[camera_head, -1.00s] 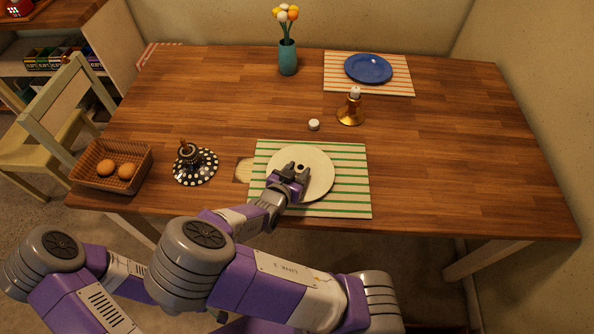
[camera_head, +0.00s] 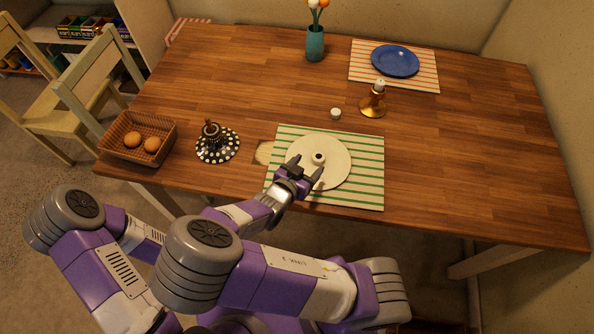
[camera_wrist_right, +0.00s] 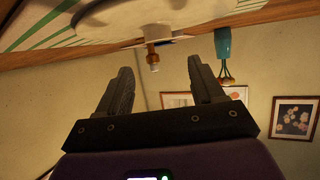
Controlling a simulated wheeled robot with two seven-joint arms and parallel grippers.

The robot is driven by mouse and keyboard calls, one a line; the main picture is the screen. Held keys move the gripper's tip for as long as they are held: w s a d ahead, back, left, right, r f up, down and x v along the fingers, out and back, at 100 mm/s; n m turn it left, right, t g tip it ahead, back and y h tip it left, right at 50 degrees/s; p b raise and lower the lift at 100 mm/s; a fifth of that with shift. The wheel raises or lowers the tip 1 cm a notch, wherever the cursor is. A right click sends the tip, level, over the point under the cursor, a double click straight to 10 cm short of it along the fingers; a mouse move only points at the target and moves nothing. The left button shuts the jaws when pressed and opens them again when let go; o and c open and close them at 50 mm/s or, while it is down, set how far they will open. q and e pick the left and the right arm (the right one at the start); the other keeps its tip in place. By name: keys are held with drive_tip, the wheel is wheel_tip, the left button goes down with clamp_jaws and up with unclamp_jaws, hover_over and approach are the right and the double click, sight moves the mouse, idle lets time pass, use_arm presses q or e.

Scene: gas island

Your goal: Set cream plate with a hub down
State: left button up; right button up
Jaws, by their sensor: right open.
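The cream plate (camera_head: 336,175) lies flat on the green-striped placemat (camera_head: 371,191) near the table's front edge. Its hub (camera_head: 319,158) stands up around the plate's middle, with a dark centre. My right gripper (camera_head: 307,168) is open, with its fingers over the near-left part of the plate, just short of the hub and not around it. Whether the fingers touch the plate cannot be told. In the right wrist view the open fingers (camera_wrist_right: 161,78) have nothing between them, and the plate (camera_wrist_right: 105,20) crosses the top. My left gripper is not in view.
A spotted plate with a dark object (camera_head: 217,145) and an egg basket (camera_head: 136,142) stand left. Behind are a small white item (camera_head: 335,113), a brass candle holder (camera_head: 373,105), a teal vase (camera_head: 315,45) and a blue plate (camera_head: 395,61). The table's right side is clear.

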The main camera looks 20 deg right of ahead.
drive_tip(key=p+v, duration=0.2)
drive_tip(key=v, duration=0.3)
drive_tip(key=shift+r, duration=0.2)
drive_tip(key=shift+s+a+r, duration=0.15)
drive_tip(key=shift+s+a, duration=0.25)
drive_tip(key=shift+a, duration=0.15)
